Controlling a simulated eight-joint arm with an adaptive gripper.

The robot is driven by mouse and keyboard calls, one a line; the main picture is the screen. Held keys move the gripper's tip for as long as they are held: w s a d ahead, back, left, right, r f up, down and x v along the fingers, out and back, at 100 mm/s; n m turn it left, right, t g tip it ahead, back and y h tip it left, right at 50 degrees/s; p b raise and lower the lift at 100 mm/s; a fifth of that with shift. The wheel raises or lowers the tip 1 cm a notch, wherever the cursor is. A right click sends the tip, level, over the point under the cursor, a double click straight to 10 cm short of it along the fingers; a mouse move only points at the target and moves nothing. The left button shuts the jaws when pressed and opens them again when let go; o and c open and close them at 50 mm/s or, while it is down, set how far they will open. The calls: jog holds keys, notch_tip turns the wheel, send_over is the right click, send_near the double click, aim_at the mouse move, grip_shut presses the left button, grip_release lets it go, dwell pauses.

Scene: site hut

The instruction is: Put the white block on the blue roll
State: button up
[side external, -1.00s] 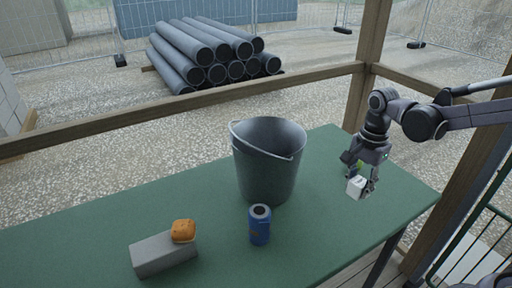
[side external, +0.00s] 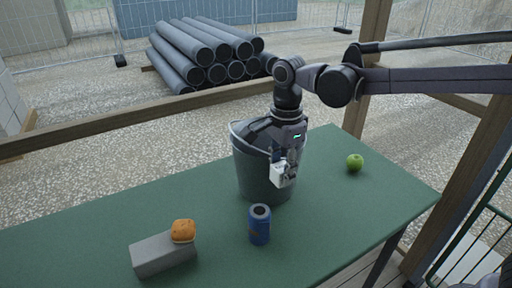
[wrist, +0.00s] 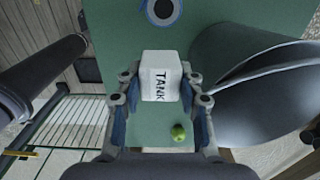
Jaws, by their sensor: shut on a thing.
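The white block (side external: 281,175) is held between the fingers of my gripper (side external: 287,172), in the air in front of the bucket. In the wrist view the block (wrist: 160,72) shows the word "TANK" and my gripper (wrist: 162,100) is shut on its two sides. The blue roll (side external: 259,227) stands upright on the green table, below and a little left of the block in the side view. Its round top with a dark hole also shows at the top of the wrist view (wrist: 151,18), apart from the block.
A dark bucket (side external: 252,170) stands right behind my gripper, its rim partly hidden. A green apple (side external: 354,162) lies on the table (side external: 330,215) to the right. An orange bun-like thing (side external: 183,230) sits on a grey block (side external: 150,258) at the left.

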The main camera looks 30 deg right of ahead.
jog(key=a+f, duration=0.2)
jog(key=a, duration=0.1)
jog(key=a+f, duration=0.1)
jog(key=a, duration=0.1)
jog(key=shift+w+a+f, duration=0.2)
jog(key=shift+w, duration=0.05)
jog(key=shift+f, duration=1.95)
jog(key=shift+f, duration=0.15)
jog(key=o, duration=1.2)
